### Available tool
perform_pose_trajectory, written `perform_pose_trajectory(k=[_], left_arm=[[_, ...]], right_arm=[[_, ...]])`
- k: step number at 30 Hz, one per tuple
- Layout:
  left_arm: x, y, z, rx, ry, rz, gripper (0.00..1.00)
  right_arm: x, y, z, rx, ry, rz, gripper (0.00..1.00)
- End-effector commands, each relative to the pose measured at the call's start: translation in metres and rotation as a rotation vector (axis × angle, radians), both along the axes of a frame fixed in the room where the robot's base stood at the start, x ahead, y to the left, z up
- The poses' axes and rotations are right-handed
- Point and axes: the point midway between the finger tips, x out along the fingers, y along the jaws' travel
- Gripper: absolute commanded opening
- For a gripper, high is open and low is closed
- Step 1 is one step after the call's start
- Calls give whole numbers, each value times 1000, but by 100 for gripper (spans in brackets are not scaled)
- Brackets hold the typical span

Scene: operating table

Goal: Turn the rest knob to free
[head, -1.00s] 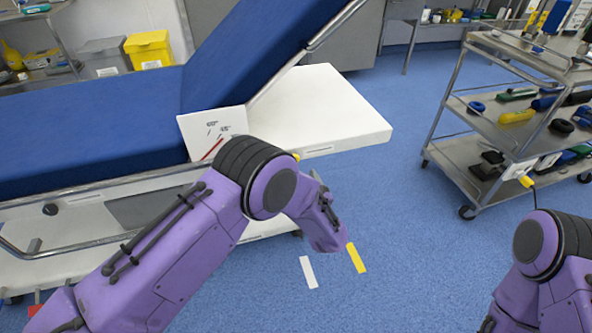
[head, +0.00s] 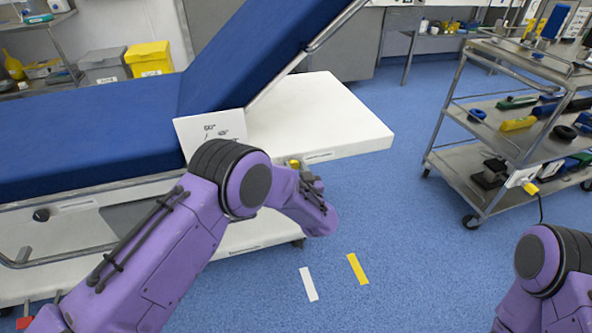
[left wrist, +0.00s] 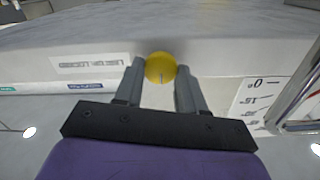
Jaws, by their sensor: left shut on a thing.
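The rest knob (head: 295,163) is a small yellow round knob on the near edge of the white panel at the end of the operating table. In the left wrist view the knob (left wrist: 160,68) sits between the fingertips of my left gripper (left wrist: 160,77), which is shut on it. A thin mark shows on the knob's face. In the head view my left gripper (head: 308,183) is beside the knob, partly hidden by my wrist. A label (left wrist: 90,64) beside the knob appears upside down and is hard to read. My right gripper is out of view.
The white panel (head: 345,115) juts out below the raised blue backrest (head: 255,55). A white angle-scale board (head: 205,130) stands beside it, near a metal rail (left wrist: 300,90). A steel cart (head: 500,140) stands at the right. The floor between is clear apart from tape marks.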

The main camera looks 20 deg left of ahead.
Motion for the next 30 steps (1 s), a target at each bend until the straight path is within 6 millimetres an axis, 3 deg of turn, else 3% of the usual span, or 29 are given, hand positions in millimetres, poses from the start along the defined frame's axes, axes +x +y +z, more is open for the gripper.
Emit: perform_pose_trajectory(k=[11,30], left_arm=[[-1,0,-1,-117,-77,-1,9],[-2,2,-2,-608,-408,0,9]], right_arm=[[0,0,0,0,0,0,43],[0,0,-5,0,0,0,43]])
